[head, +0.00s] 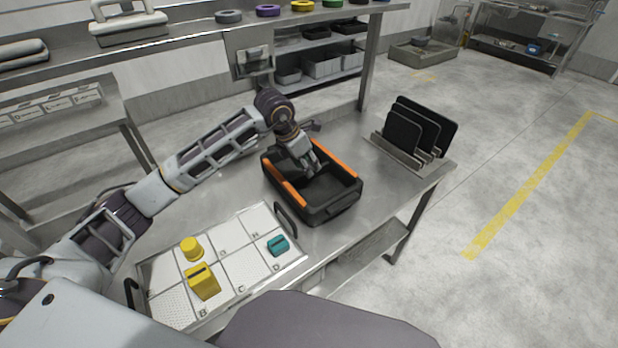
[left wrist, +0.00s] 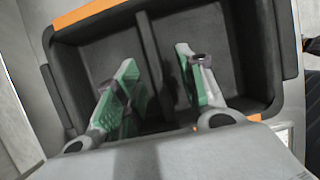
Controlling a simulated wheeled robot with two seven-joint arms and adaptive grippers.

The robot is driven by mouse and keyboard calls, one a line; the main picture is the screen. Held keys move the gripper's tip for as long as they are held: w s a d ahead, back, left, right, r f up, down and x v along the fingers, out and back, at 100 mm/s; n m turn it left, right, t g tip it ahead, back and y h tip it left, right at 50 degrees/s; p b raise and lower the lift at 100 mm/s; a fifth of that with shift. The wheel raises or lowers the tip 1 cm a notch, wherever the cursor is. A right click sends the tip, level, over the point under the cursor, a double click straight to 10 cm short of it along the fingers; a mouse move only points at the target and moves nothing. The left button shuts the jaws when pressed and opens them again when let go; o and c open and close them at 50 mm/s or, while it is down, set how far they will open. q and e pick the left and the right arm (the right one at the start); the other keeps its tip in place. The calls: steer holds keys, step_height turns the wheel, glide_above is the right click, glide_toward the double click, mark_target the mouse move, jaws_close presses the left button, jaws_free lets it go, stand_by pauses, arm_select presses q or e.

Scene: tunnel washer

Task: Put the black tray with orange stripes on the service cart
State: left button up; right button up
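The black tray with orange stripes (head: 340,207) sits upright on the metal table (head: 268,243) in the head view. It looks empty, apart from a divider across its middle. My left gripper (head: 313,172) reaches down into the tray from above. In the left wrist view, the fingers of this left gripper (left wrist: 155,65) have green pads and stand apart on either side of the tray's divider (left wrist: 151,62). I see a gap between the pads and the divider. My right gripper is not in view. I cannot pick out the service cart with certainty.
A white lettered board (head: 250,262) with yellow and teal pieces lies in front of the tray. A rack of black plates (head: 415,128) stands at the table's right end. A shelf unit (head: 325,62) stands behind. Open floor (head: 500,140) lies to the right.

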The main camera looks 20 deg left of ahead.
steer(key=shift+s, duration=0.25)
arm_select(q)
steer(key=shift+w+f, duration=0.1)
steer(key=shift+f, duration=0.3)
steer(key=x, duration=0.3)
steer(key=shift+w+a+f, duration=0.15)
steer(key=shift+a+f, duration=0.15)
steer(key=shift+w+d+f, duration=0.1)
steer(key=shift+w+f, duration=0.05)
steer(key=shift+f, duration=0.2)
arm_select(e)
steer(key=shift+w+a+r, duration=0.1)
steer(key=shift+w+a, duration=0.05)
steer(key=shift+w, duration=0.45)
arm_select(q)
steer(key=c, duration=0.8)
jaws_close()
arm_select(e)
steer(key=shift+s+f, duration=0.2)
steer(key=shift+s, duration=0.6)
